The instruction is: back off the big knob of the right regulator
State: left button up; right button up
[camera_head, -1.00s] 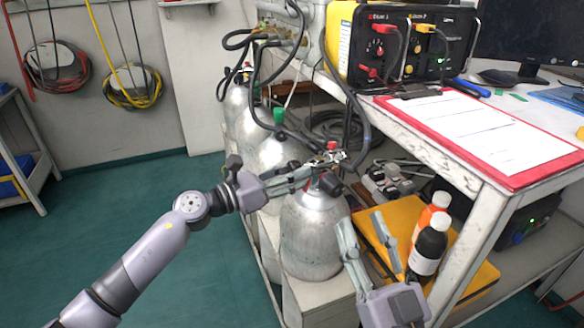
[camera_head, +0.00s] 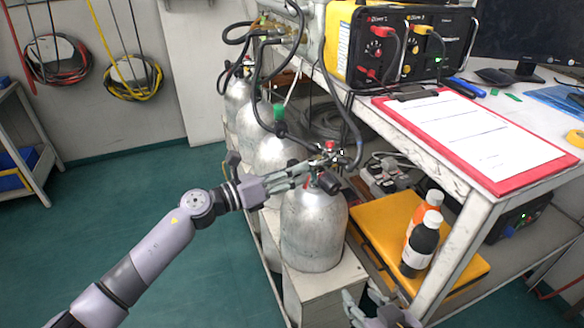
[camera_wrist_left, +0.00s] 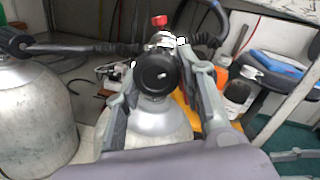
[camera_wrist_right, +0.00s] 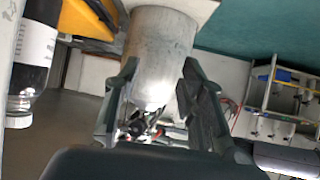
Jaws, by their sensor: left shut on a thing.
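The regulator with a big black knob (camera_head: 328,183) sits on top of the nearest grey cylinder (camera_head: 312,235), the rightmost of the row. My left gripper (camera_head: 300,175) reaches in from the left and is shut on this knob. In the left wrist view, the knob's round face (camera_wrist_left: 155,74) lies between the two fingers (camera_wrist_left: 160,95). A small red knob (camera_wrist_left: 160,20) stands behind it. My right gripper (camera_head: 370,305) is at the bottom edge of the head view, partly cut off. In the right wrist view it (camera_wrist_right: 155,95) is open and empty, with a cylinder beyond its fingers.
More cylinders (camera_head: 275,158) stand behind, with black hoses looping above. A yellow case (camera_head: 375,225) with two bottles (camera_head: 420,245) lies on the lower shelf to the right. A bench with a red clipboard (camera_head: 540,180) is above it. The green floor at left is clear.

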pick_arm(q)
jog(key=shift+w+a+r+n+t+y+p, duration=0.15)
jog(key=shift+w+a+n+t+y+p, duration=0.2)
jog(key=shift+n+p, duration=0.45)
jog(key=shift+s+n+p, duration=0.1)
jog(key=shift+n+p, duration=0.7)
jog(key=shift+p, duration=0.25)
jog(key=o, duration=0.7)
jog(key=shift+c, duration=0.2)
jog(key=shift+o, duration=1.3)
jog(key=shift+f, duration=0.25)
jog(key=shift+o, duration=0.7)
jog(key=shift+s+d, duration=0.1)
jog(key=shift+d, duration=0.05)
pick_arm(e)
jog(key=s+d+f+g+h, duration=0.1)
jog(key=s+d+f+g, duration=0.1)
jog(key=s+g, duration=0.2)
jog(key=s+d+f+g+h, duration=0.1)
jog(key=s+d+f+g, duration=0.1)
jog(key=s, duration=0.6)
jog(key=shift+s+d+f+g, duration=0.15)
jog(key=shift+s+f+g, duration=0.15)
jog(key=shift+f+g, duration=0.5)
jog(key=shift+r, duration=0.1)
